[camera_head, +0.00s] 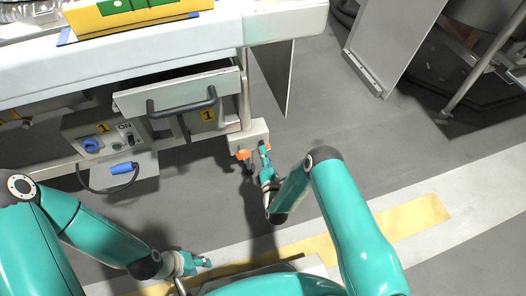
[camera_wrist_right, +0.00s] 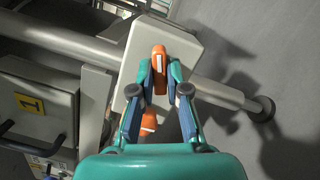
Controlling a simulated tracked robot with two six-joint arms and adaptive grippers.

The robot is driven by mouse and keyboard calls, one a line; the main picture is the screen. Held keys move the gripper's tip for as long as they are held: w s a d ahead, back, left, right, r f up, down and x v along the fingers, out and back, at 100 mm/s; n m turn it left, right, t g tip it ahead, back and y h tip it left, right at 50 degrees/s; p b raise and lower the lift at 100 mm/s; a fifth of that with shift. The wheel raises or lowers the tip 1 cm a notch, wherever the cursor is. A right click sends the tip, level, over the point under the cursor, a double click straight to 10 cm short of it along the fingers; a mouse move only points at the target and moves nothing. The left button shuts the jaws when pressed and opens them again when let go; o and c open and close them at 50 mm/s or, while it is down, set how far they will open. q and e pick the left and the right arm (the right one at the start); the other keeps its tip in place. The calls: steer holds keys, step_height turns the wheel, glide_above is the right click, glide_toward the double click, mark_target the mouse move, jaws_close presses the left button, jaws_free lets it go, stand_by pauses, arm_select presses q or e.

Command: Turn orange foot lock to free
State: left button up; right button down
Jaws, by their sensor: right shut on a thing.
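An orange foot lock lever (camera_wrist_right: 159,55) with a white stripe sits on a pale box-shaped housing (camera_wrist_right: 178,42) at the foot of the bench. My right gripper (camera_wrist_right: 160,82) has one finger on each side of it and is shut on it. In the head view the right gripper (camera_head: 265,152) reaches the front of the housing (camera_head: 250,134) and mostly hides the held lever. A second orange piece (camera_head: 243,154) shows left of the gripper, and an orange part (camera_wrist_right: 148,122) shows lower in the wrist view. My left gripper (camera_head: 205,262) is low and apart from the bench; its finger opening is unclear.
The bench has a drawer with a dark handle (camera_head: 182,104) and a control box with a blue knob (camera_head: 91,145). A blue plug (camera_head: 124,168) hangs on a cable. Grey floor (camera_head: 340,115) is clear right of the housing. A grey panel (camera_head: 390,45) stands farther right.

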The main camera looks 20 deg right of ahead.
steer(key=shift+f, duration=0.25)
steer(key=n, duration=0.2)
steer(key=n+b, duration=0.1)
steer(key=n, duration=0.2)
steer(key=shift+s+d+t+y, duration=0.1)
steer(key=shift+t+y, duration=0.2)
steer(key=shift+t, duration=0.1)
steer(key=c, duration=1)
jaws_free()
steer(key=shift+c, duration=0.2)
steer(key=shift+r, duration=0.1)
steer(key=s+p, duration=0.2)
steer(key=s, duration=0.4)
steer(key=shift+s, duration=0.4)
